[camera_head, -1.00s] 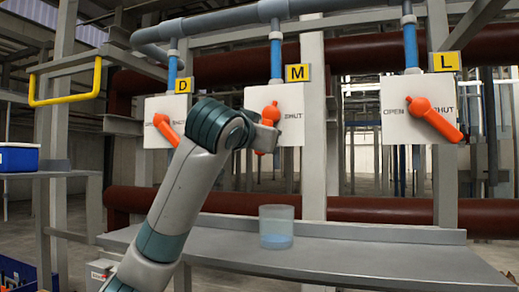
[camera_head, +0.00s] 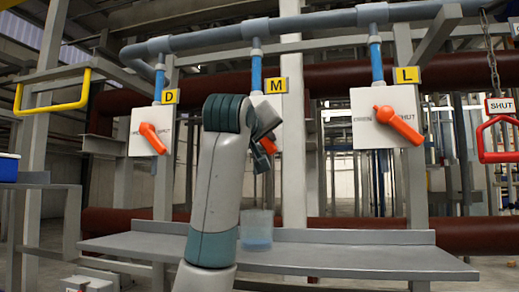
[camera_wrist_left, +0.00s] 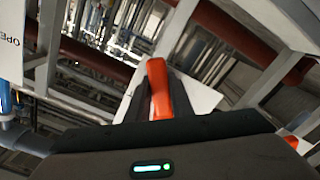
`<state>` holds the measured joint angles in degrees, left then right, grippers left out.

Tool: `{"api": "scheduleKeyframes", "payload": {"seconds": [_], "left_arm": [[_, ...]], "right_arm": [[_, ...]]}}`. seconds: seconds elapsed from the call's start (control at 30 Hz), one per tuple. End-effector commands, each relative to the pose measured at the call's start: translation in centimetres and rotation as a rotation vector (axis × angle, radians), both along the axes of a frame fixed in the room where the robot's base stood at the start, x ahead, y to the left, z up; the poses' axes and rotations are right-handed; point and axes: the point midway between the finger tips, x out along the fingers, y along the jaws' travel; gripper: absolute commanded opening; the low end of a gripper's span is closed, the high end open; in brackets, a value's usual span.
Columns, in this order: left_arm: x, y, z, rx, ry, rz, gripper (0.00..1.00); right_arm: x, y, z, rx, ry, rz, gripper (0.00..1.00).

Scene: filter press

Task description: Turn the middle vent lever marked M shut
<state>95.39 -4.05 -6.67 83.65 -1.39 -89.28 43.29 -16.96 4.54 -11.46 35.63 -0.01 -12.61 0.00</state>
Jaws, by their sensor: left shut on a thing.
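The middle vent's yellow M sign (camera_head: 276,85) hangs over its white panel, which is mostly hidden behind my left arm. My left gripper (camera_head: 262,150) is at the panel, shut on the orange M lever (camera_head: 268,146). Only a short piece of the lever shows beside the fingers, toward the panel's lower right. In the left wrist view the orange lever (camera_wrist_left: 158,88) stands between the fingers. The M lever's pivot and its OPEN and SHUT words are hidden, so its exact angle cannot be read. My right gripper is not in view.
The D lever (camera_head: 153,138) and L lever (camera_head: 398,125) both slant down right on their panels. A clear beaker (camera_head: 257,230) stands on the grey shelf (camera_head: 350,258) below. A red handle (camera_head: 497,138) hangs under a SHUT sign at right.

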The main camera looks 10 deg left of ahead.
Motion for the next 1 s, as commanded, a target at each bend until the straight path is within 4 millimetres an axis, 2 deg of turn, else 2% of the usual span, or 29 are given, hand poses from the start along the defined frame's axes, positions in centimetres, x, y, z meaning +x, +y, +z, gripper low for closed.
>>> {"api": "scheduleKeyframes", "payload": {"seconds": [0.3,0.8,0.83,0.9,1.0], "left_arm": [[-0.04,-0.65,0.57,-0.144,0.004,0.0,0.0],[-0.07,-0.68,0.8,-0.172,0.003,0.0,0.0],[-0.07,-0.68,0.8,-0.171,0.003,0.0,0.25],[-0.07,-0.68,0.8,-0.171,0.003,0.0,0.39],[-0.06,-0.68,0.76,-0.17,0.004,0.001,0.39]], "right_arm": [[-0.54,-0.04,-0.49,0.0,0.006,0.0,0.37],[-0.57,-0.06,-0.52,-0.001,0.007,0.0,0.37],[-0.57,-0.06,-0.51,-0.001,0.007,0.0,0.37],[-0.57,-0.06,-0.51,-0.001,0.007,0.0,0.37],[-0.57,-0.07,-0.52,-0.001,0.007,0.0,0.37]]}}
